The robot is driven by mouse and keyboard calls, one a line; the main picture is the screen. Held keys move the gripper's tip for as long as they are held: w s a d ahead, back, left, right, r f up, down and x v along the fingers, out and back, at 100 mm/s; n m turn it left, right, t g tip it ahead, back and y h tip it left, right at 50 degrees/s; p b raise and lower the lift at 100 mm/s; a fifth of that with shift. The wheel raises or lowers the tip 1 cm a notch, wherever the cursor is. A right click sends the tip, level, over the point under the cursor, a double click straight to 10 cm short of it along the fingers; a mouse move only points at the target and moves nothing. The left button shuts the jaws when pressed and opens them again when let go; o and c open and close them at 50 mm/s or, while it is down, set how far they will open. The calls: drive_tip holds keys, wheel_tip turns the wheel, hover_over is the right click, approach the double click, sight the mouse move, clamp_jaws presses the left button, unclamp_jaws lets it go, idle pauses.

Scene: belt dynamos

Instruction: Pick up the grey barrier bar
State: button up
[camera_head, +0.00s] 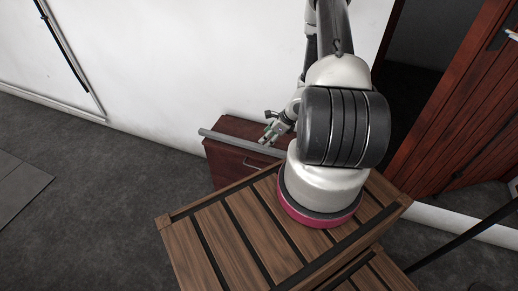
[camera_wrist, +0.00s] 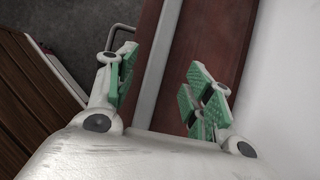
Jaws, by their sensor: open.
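The grey barrier bar (camera_head: 232,141) is a long thin bar lying across the top of a small reddish-brown cabinet (camera_head: 222,165) against the wall. Its left end sticks out past the cabinet, and its right part is hidden behind my arm. My gripper (camera_head: 269,132) is open at the bar, close above the cabinet top. In the wrist view the bar (camera_wrist: 157,65) runs between the green-padded fingers of my gripper (camera_wrist: 163,88), nearer the left finger. I see a gap between the bar and the right finger. I cannot tell whether the left finger touches it.
A slatted wooden table (camera_head: 205,235) stands in front of the cabinet, below my arm. A white wall (camera_head: 180,60) is close behind the cabinet. A reddish wooden door (camera_head: 460,110) is at the right. Grey floor (camera_head: 80,200) is open at the left.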

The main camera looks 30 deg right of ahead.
sight(259, 146)
drive_tip(key=x, duration=0.8)
drive_tip(key=shift+s, duration=0.1)
drive_tip(key=shift+c, duration=0.4)
drive_tip(key=c, duration=1)
clamp_jaws()
drive_tip(key=shift+r, duration=0.15)
